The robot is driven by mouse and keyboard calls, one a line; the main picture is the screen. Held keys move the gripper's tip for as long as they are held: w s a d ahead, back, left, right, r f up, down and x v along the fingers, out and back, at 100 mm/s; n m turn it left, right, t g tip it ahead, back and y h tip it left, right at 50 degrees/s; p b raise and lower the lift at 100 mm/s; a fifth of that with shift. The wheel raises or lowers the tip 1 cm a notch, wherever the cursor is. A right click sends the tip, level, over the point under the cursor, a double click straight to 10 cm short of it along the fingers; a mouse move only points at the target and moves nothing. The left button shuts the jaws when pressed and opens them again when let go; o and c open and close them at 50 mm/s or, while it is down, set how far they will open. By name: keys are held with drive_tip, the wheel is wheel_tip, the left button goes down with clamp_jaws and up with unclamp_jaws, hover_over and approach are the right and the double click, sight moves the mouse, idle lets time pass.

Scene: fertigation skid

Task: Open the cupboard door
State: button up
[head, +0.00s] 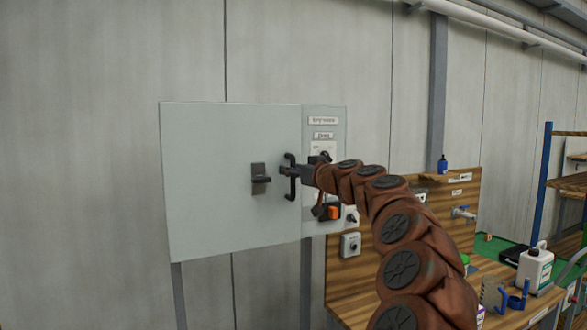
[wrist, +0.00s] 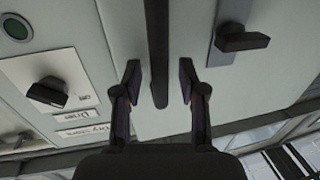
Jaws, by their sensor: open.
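The pale grey cupboard door (head: 215,150) hangs on the wall and looks closed against the panel on its right. A black vertical bar handle (head: 291,180) stands near its right edge. It also shows in the wrist view (wrist: 157,45), running between my fingers. Left of it is a dark latch (head: 259,180) with its lever pointing sideways; the lever shows in the wrist view (wrist: 240,40). My gripper (wrist: 161,85) is open, with one finger on each side of the bar and visible space on both sides. In the head view my gripper (head: 294,171) partly covers the handle.
A control panel (head: 335,133) with labels and knobs adjoins the door on the right, close to my arm. A wooden workbench (head: 345,270) with backboard, bottles and fittings stands further right. Left of the cupboard, the wall (head: 80,150) is bare.

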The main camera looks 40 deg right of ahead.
drive_tip(key=shift+c, duration=0.3)
clamp_jaws()
idle(0.4)
